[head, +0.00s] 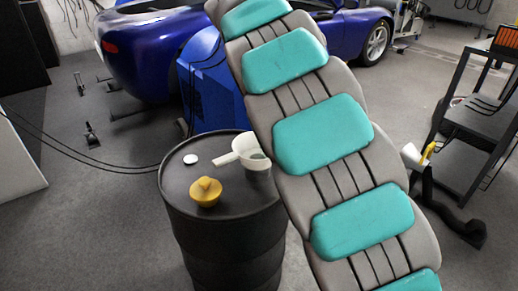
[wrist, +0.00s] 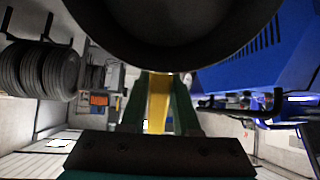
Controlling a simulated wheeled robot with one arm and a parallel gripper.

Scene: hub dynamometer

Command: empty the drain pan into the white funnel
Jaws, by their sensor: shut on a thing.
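My gripper (wrist: 158,105) shows in the wrist view with its green fingers closed on a yellow handle (wrist: 158,95). The handle runs to a large round black pan (wrist: 170,45), which I take as the drain pan. It fills the top of that view, and I cannot tell its tilt or what is in it. In the head view a white funnel (head: 238,152) with a side handle sits on top of a black drum (head: 218,228), close to my arm's left edge. My gripper and the pan cannot be made out in the head view.
A yellow cone-topped piece (head: 205,192) and a small white disc (head: 190,160) lie on the drum top. A blue cabinet (head: 205,85) stands behind it, with a blue car (head: 150,50) farther back. A black rack (head: 475,130) stands right. Cables cross the left floor.

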